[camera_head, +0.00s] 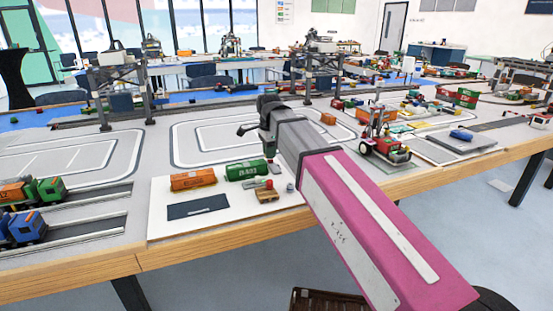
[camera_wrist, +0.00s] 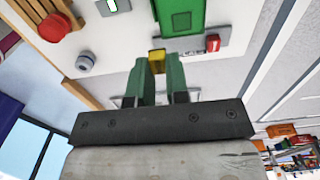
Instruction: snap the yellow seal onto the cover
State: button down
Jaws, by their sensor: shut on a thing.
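In the wrist view my gripper (camera_wrist: 158,66) has two green fingers, shut on the small yellow seal (camera_wrist: 157,57). The seal sits at the fingertips, and the fingers partly hide it. A green block with a raised rectangular panel (camera_wrist: 181,22) lies just beyond the seal; whether this is the cover I cannot tell. I cannot tell whether the seal touches it. In the head view a green container with white lettering (camera_head: 246,170) lies on the white board.
An orange container (camera_head: 193,179) lies left of the green one on the white board (camera_head: 170,227). A dark rectangle (camera_head: 198,207), a wooden block (camera_head: 267,196) and a grey knob (camera_head: 290,187) are nearby. A red vehicle (camera_head: 386,147) stands to the right. Toy trucks (camera_head: 27,229) stand at far left.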

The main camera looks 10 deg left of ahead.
jog(key=s+a+r, duration=0.5)
jog(key=s, duration=0.1)
send_near(263, 161)
jog(key=shift+s+a+f, duration=0.2)
jog(key=shift+s+f, duration=0.4)
jog(key=shift+s, duration=0.05)
jog(key=shift+w+d+f, duration=0.15)
jog(key=shift+w+d, duration=0.1)
jog(key=shift+w, duration=0.35)
jog(key=shift+f, duration=2.6)
jog(key=shift+f, duration=0.4)
jog(key=c, duration=0.5)
grip_release()
jog(key=shift+c, duration=0.2)
jog(key=shift+r, duration=0.2)
jog(key=shift+r, duration=3.35)
